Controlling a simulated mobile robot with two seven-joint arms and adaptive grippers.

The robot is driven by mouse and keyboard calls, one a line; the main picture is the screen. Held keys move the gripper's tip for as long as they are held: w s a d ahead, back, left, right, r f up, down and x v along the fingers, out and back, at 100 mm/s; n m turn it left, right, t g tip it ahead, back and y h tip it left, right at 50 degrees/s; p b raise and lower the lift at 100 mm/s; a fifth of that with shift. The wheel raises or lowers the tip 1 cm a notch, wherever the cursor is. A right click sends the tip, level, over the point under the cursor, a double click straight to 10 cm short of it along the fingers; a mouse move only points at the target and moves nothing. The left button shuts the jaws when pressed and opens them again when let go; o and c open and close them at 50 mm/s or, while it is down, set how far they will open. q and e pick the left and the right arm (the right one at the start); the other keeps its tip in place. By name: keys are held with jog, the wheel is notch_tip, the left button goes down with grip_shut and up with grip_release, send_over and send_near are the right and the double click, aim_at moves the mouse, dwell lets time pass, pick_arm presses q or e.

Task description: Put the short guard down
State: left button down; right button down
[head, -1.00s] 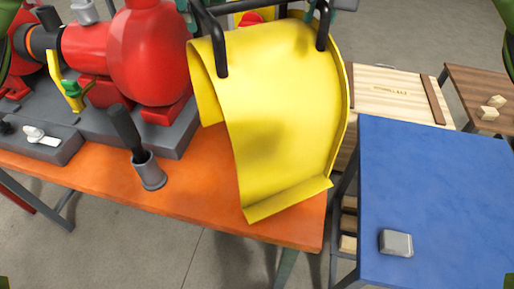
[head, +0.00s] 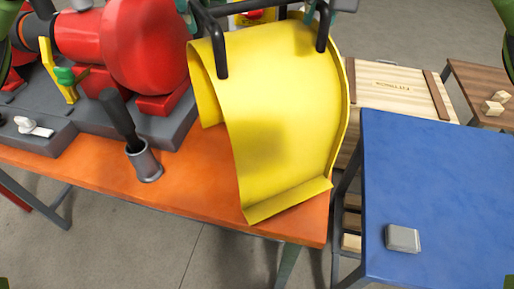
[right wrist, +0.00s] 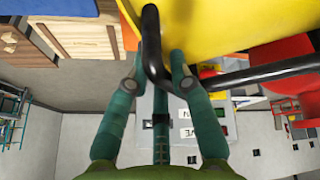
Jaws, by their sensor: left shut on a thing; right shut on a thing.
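The short guard (head: 275,110) is a curved yellow sheet with a bent lower lip and two black handles. In the head view it is in the middle, in front of the orange bench's right end; I cannot tell whether it touches the bench. My left gripper (head: 187,12) shows only in part at the left handle (head: 208,40), shut on it. My right gripper (right wrist: 158,85) is shut on the other black handle (right wrist: 152,45) in the right wrist view; the guard's yellow edge (right wrist: 225,22) is above it there.
The orange bench (head: 100,180) carries a red pump (head: 150,45) on a grey base and a grey cup (head: 145,165) with a dark-handled tool. A blue table (head: 440,180) at right holds a small grey block (head: 403,238) and is otherwise clear. A wooden crate (head: 395,90) stands behind.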

pick_arm(q)
jog(key=shift+s+d+f+b, duration=0.1)
jog(key=shift+d+f+b, duration=0.05)
jog(key=shift+f+b, duration=0.35)
pick_arm(e)
jog(key=shift+a+f, duration=0.1)
jog(key=shift+f, duration=0.6)
pick_arm(q)
jog(key=c, duration=1)
grip_release()
jog(key=shift+c, duration=0.2)
pick_arm(e)
jog(key=c, duration=1.1)
grip_release()
jog(key=shift+r, duration=0.1)
jog(key=shift+s, duration=0.15)
jog(key=shift+r, duration=0.1)
pick_arm(q)
jog(key=v, duration=1.2)
pick_arm(e)
jog(key=v, duration=1.2)
pick_arm(q)
jog(key=shift+s, duration=0.1)
